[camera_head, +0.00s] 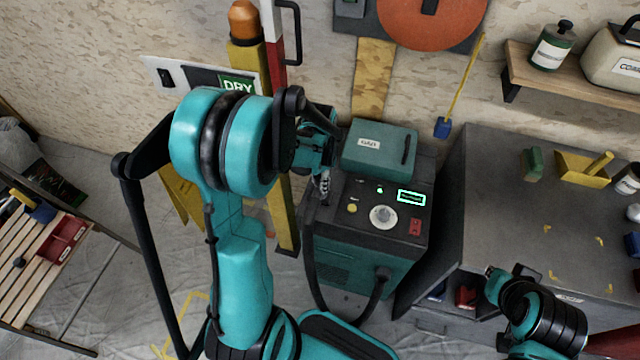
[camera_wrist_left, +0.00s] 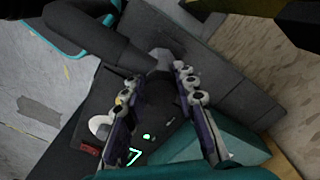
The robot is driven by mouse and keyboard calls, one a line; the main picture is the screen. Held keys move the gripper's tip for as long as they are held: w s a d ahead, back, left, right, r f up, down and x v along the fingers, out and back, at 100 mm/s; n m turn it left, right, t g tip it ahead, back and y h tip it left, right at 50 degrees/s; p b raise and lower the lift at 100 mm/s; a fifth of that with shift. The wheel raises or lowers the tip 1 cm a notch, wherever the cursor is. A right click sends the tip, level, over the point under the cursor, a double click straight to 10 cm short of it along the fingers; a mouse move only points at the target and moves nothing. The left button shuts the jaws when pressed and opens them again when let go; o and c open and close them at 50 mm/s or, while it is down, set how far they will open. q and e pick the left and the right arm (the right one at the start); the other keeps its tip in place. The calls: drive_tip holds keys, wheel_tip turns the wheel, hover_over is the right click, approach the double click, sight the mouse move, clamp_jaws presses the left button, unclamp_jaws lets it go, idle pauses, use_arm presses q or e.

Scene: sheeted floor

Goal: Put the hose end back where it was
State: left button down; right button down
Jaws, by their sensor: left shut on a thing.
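The teal and dark machine (camera_head: 345,262) stands on the floor against the wall. A black hose (camera_head: 312,262) loops from its front fitting up towards its top left corner. My left gripper (camera_head: 323,188) is at that corner, partly hidden by my own arm. In the left wrist view, its two fingers (camera_wrist_left: 163,78) are shut on the dark hose end (camera_wrist_left: 158,62), with the thick black hose (camera_wrist_left: 108,42) running off to the upper left. I cannot tell whether the hose end touches the machine.
The machine's top has a knob (camera_head: 383,217), a red switch (camera_head: 415,227) and a teal box (camera_head: 378,150). A yellow post (camera_head: 287,225) stands close left. A dark workbench (camera_head: 505,195) is to the right, a slatted bench (camera_head: 40,255) far left.

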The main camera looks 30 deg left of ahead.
use_arm(q)
drive_tip(key=shift+f, duration=0.15)
drive_tip(key=c, duration=1.2)
unclamp_jaws()
